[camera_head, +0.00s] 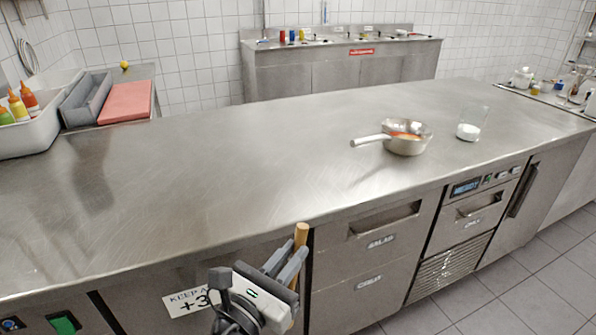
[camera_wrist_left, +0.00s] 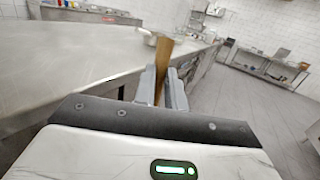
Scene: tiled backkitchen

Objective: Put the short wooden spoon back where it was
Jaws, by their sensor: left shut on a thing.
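My left gripper (camera_head: 286,264) is at the bottom middle of the head view, in front of the counter's front edge. It is shut on the short wooden spoon (camera_head: 301,235), whose light brown end sticks up past the fingers. In the left wrist view the spoon (camera_wrist_left: 161,62) stands between the two grey fingers (camera_wrist_left: 161,86). My right gripper is not in view.
The steel counter (camera_head: 220,190) is bare across its middle and left. A pan (camera_head: 408,146) with reddish contents and a glass (camera_head: 472,124) stand at its right. A white bin with sauce bottles (camera_head: 28,100), a grey tray (camera_head: 86,98) and a red board (camera_head: 126,102) are at the far left.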

